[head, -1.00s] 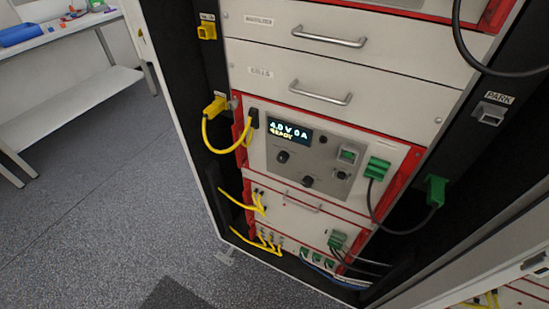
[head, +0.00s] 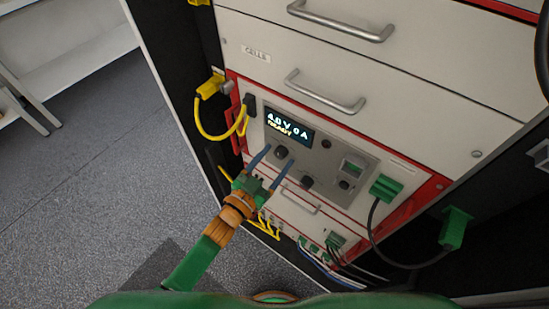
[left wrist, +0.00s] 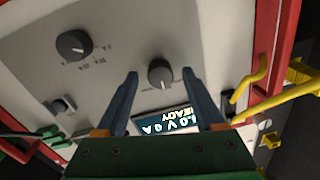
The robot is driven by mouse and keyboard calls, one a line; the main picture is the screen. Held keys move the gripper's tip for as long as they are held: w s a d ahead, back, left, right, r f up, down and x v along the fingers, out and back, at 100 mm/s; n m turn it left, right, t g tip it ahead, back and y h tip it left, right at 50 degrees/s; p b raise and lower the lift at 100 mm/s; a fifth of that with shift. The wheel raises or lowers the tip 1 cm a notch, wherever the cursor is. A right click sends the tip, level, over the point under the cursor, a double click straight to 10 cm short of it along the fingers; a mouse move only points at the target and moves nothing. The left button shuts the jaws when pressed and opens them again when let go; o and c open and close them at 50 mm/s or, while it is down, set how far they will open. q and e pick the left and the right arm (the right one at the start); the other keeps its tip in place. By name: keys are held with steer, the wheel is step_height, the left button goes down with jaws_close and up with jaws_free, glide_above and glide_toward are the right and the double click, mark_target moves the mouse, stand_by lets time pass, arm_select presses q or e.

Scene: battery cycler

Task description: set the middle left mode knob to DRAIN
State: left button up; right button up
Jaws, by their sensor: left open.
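The panel (head: 330,146) has a lit display (head: 289,125) reading "4.0 V 0 A READY". A dark round knob (head: 281,152) sits below the display. My left gripper (head: 279,155) is open, with one blue finger on each side of this knob. In the left wrist view the same knob (left wrist: 160,74) shows between the fingertips; contact cannot be told. A second dark knob (head: 307,182) sits lower on the panel and shows with marks around it in the left wrist view (left wrist: 74,45). Labels are too small to read, so I cannot tell which knob is the mode knob.
A yellow cable (head: 206,128) loops left of the panel. A green plug (head: 385,188) with a black cable is at its right. Drawers with metal handles (head: 340,22) are above. Open floor (head: 90,190) lies to the left.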

arm_select(q)
steer(key=shift+s, duration=0.15)
jaws_close()
steer(key=shift+m, duration=0.4)
steer(key=m+b, duration=0.1)
steer(key=m, duration=0.2)
steer(key=shift+m, duration=2.1)
steer(key=shift+b, duration=0.3)
jaws_free()
